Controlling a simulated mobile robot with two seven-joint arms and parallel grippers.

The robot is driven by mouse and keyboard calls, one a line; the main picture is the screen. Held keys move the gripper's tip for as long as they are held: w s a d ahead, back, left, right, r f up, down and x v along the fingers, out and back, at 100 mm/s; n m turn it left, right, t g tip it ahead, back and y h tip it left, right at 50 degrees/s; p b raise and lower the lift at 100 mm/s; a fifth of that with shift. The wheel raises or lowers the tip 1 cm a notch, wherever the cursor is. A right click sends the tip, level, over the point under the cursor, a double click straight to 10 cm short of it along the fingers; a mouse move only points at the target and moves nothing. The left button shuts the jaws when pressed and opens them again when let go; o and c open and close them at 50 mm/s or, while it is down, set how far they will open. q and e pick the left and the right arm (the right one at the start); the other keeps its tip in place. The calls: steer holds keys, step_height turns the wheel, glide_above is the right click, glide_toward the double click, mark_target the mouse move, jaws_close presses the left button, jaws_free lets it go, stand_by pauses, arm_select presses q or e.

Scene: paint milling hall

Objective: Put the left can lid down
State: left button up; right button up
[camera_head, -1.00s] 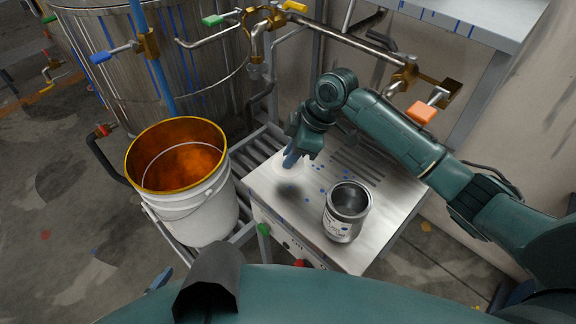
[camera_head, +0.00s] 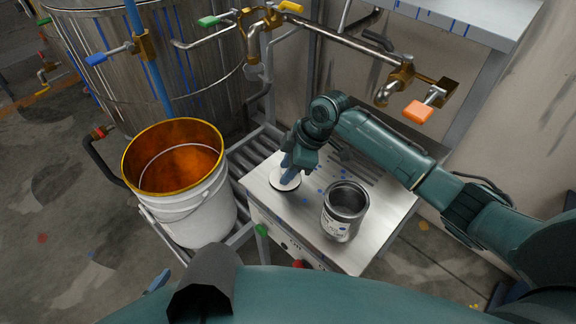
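The can lid (camera_head: 283,184) is a pale, round disc at the left part of the steel bench top (camera_head: 385,226). It lies flat on or just above the surface, with a thin dark rim of shadow; I cannot tell whether it touches. My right gripper (camera_head: 288,170) reaches down over it, its blue fingertips close together at the lid and seemingly shut on it. The fingers hide part of the lid. An open metal can (camera_head: 338,224) with a white label stands upright to the right of the lid, apart from it. My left gripper is not in view.
A white bucket (camera_head: 205,216) with orange contents stands left of the bench on a roller rack (camera_head: 247,158). Pipes with brass valves (camera_head: 400,78) run behind. Green (camera_head: 262,230) and red (camera_head: 299,264) knobs are at the bench front. Bench space right of the can is clear.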

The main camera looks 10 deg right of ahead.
steer(key=shift+o, duration=0.3)
steer(key=shift+d+r, duration=0.2)
steer(key=shift+r, duration=0.35)
steer(key=v, duration=1.1)
